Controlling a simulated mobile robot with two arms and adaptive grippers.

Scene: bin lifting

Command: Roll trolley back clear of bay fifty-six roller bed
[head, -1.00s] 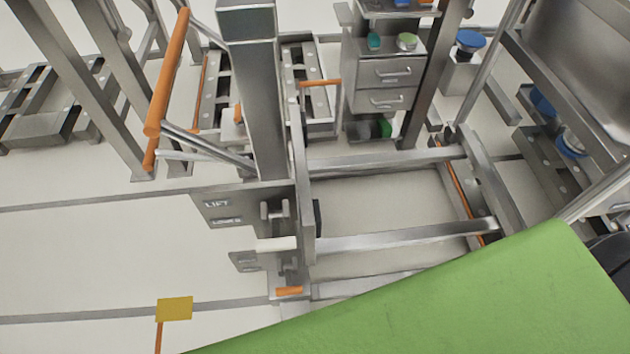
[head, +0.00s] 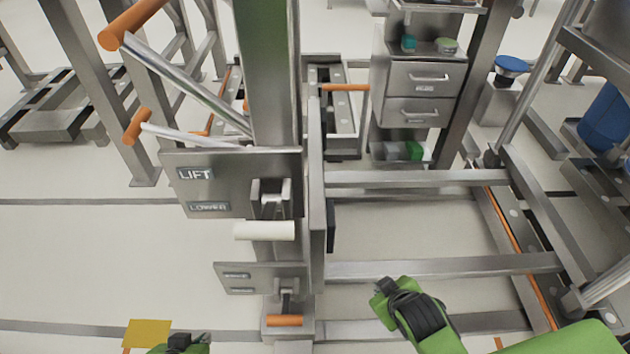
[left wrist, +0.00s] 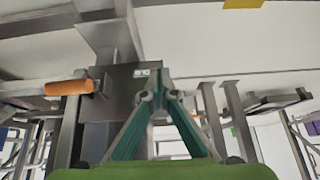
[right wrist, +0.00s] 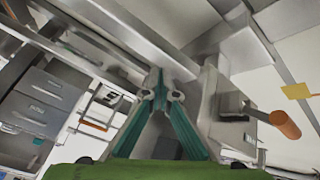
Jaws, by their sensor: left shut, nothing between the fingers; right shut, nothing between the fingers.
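The trolley is a grey steel mast (head: 268,80) with orange-ended handlebars (head: 132,22) at its left and a LIFT/LOWER panel (head: 230,180) with a white-gripped lever (head: 264,231). Two steel rails (head: 440,267) run right from the mast to a roller bed side (head: 515,230) with an orange strip; no bay number is readable. My left gripper (head: 182,343) is at the bottom edge, below the panel, clear of the handles. Its fingers (left wrist: 157,90) are shut and empty. My right arm reaches in at lower right; its gripper's fingers (right wrist: 160,92) are shut and empty.
A lower panel (head: 258,277) has an orange-handled lever (head: 285,320). A drawer cabinet (head: 420,85) stands behind the rails. A yellow tag (head: 147,333) is at lower left. The floor at left is open.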

